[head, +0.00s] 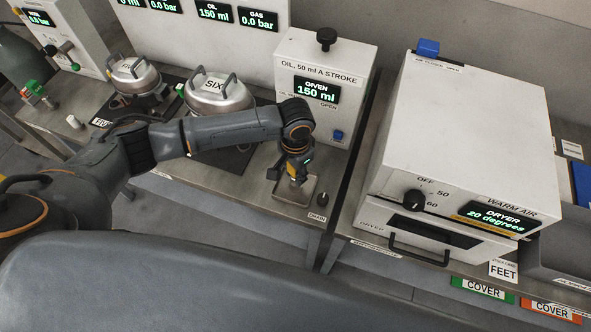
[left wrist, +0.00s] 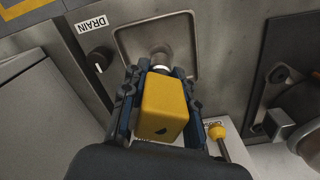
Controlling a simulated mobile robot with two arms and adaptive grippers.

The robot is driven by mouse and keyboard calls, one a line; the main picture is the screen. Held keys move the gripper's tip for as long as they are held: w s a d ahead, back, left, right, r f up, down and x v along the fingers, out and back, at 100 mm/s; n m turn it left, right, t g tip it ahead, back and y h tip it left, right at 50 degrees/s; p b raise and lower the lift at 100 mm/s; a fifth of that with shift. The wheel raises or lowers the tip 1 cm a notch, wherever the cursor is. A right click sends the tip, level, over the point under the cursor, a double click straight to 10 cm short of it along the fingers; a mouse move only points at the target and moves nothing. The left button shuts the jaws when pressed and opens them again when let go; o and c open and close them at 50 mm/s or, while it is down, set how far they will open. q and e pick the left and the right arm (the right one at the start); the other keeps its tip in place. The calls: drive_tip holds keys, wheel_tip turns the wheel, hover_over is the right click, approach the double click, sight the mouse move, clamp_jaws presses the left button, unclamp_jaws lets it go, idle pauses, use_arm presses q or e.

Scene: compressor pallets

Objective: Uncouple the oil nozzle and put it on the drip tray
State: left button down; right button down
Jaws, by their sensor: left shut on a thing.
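My left gripper (head: 294,177) is over the drip tray (head: 312,187), in front of the white oil unit (head: 323,60), whose display reads GIVEN 150 ml. In the left wrist view the left gripper (left wrist: 157,88) is shut on the yellow oil nozzle (left wrist: 162,108), with a finger on each side of it. The nozzle's white collar and grey tip point at the drip tray (left wrist: 183,22). I cannot tell whether the tip touches the tray. In the head view the gripper mostly hides the nozzle. My right gripper is not in view.
A drain knob (head: 322,199) sits at the tray's right. The large white dryer (head: 465,130) stands on the bench to the right, past a narrow gap. A silver compressor pot (head: 217,97) marked SIX stands behind my left arm.

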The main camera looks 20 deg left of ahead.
use_arm(q)
drive_tip(key=shift+f, duration=0.55)
drive_tip(key=c, duration=0.9)
unclamp_jaws()
drive_tip(key=shift+c, duration=0.2)
wheel_tip(320, 180, up, 12)
drive_tip(key=shift+d+f, duration=0.1)
